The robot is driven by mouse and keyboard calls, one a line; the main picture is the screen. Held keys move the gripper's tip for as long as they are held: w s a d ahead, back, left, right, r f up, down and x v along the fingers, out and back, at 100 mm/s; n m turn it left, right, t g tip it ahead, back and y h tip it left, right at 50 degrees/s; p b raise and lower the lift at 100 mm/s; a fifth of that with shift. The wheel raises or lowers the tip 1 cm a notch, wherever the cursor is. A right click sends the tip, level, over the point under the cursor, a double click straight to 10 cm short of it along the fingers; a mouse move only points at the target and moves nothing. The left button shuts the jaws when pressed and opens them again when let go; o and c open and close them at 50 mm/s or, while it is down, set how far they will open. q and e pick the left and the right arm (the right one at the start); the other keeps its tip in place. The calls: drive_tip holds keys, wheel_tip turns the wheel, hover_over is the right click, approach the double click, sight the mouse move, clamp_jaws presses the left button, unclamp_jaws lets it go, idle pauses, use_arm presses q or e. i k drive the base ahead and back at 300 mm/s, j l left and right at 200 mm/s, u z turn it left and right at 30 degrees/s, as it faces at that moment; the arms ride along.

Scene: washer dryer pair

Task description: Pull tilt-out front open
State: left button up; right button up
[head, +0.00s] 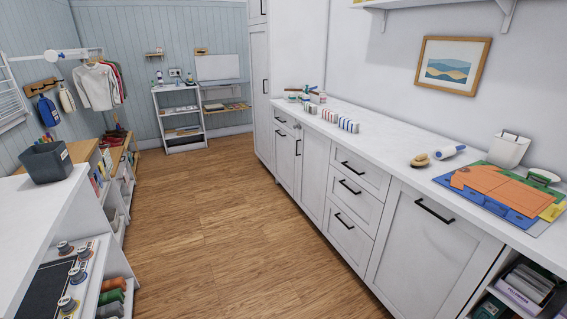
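A wide white front panel (425,255), likely the tilt-out front, is set in the counter run at the lower right. It looks closed and flush with the fronts beside it. A black bar handle (434,211) runs across its upper part. Its lower edge is cut off by the frame. Neither of my grippers shows in the head view.
Stacked drawers (349,194) stand left of the panel, and an open shelf with boxes (525,288) right of it. Wooden floor (225,240) is clear. A white counter (35,205) stands left.

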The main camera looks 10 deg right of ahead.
sight(284, 144)
drive_tip(key=i, duration=1.95)
